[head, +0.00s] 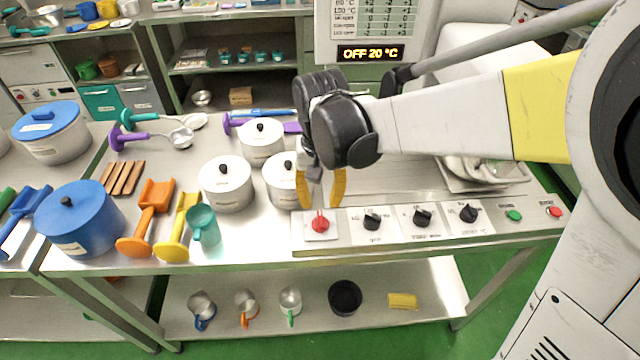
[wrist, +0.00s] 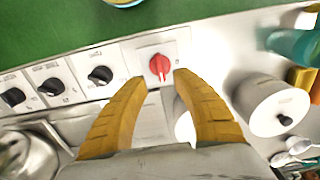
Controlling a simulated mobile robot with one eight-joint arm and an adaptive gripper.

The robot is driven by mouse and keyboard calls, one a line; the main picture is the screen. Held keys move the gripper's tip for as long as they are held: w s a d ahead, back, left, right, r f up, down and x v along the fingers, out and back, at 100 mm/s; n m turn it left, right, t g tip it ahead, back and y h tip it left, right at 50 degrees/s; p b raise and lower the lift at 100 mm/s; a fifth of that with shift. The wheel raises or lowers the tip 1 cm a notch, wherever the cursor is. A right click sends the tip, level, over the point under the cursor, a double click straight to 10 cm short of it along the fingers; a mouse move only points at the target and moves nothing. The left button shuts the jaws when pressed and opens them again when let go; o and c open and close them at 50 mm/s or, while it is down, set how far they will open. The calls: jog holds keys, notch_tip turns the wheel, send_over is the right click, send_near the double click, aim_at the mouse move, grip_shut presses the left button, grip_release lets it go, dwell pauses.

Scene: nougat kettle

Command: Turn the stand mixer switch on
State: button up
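A red rotary switch (head: 320,222) on a white plate sits at the left end of a control panel along the table's front edge. The wrist view shows the same red switch (wrist: 160,67), its raised grip roughly upright in the picture. I take it for the mixer switch; its label is too small to read. My gripper (head: 320,200) points down just above and behind the switch. Its two yellow fingers are apart with nothing between them. In the wrist view the fingertips (wrist: 159,80) lie to either side of the switch's lower part. I cannot tell whether they touch it.
Several black knobs (head: 422,218) line the panel to the right, then a green button (head: 514,216) and a red button (head: 554,212). A white lidded pot (head: 281,184) stands close to my gripper's left. A display (head: 371,53) reads "OFF 20 °C".

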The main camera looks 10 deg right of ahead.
aim_at(321, 218)
jog(key=shift+r, duration=2.35)
jog(key=shift+d, duration=0.1)
jog(key=s+d+r+t, duration=0.3)
jog(key=s+d+t, duration=0.4)
jog(key=s+d, duration=0.3)
jog(key=d, duration=0.3)
jog(key=shift+s+d+r+n, duration=0.15)
jog(key=shift+s+n, duration=0.15)
jog(key=shift+s, duration=0.1)
